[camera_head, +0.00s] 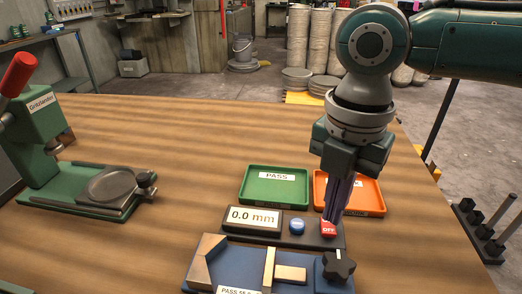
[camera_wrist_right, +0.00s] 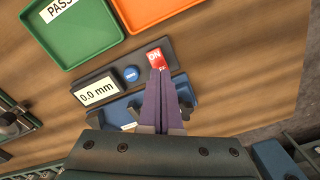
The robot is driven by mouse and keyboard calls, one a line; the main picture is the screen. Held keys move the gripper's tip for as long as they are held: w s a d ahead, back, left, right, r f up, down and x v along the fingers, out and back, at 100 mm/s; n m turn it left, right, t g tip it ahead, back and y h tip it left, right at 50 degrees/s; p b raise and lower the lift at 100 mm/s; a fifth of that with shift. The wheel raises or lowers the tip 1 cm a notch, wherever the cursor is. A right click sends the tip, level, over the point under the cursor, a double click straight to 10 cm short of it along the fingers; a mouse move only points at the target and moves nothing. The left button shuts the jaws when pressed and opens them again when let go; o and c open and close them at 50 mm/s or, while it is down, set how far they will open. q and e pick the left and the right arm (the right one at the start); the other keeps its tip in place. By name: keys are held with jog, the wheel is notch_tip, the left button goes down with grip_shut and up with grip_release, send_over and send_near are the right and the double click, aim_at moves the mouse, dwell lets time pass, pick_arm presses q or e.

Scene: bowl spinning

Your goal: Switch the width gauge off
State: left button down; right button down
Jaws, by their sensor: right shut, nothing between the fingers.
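The width gauge's black console (camera_head: 270,238) stands on the wooden table, with a lit display (camera_head: 253,219) reading 0.0 mm. The display also shows in the right wrist view (camera_wrist_right: 97,91). A blue round button (camera_head: 297,226) sits beside it. The red switch (camera_head: 328,230) at the console's right end shows "OFF" in the head view; in the wrist view the red switch (camera_wrist_right: 155,56) shows "ON" on its far part. My right gripper (camera_head: 331,219) is shut and empty, pointing down, its tips at the switch and partly covering it. Whether they touch is unclear. My left gripper is out of view.
A green PASS tray (camera_head: 250,198) and an orange tray (camera_head: 376,208) lie behind the console. The gauge's blue bed (camera_head: 230,256) with beige blocks and a black knob (camera_head: 340,266) is in front. A green press (camera_head: 40,140) stands left. The table between is clear.

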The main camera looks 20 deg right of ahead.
aim_at(329, 229)
jog(key=shift+f+b, duration=0.3)
jog(key=shift+f, duration=0.3)
jog(key=shift+f, duration=0.45)
dwell(0.4)
notch_tip(329, 229, up, 4)
jog(key=p, duration=0.4)
jog(key=shift+f, duration=0.1)
notch_tip(329, 229, up, 3)
jog(key=p, duration=0.3)
jog(key=shift+r+p, duration=0.2)
jog(key=shift+p, duration=0.15)
jog(key=shift+f, duration=0.1)
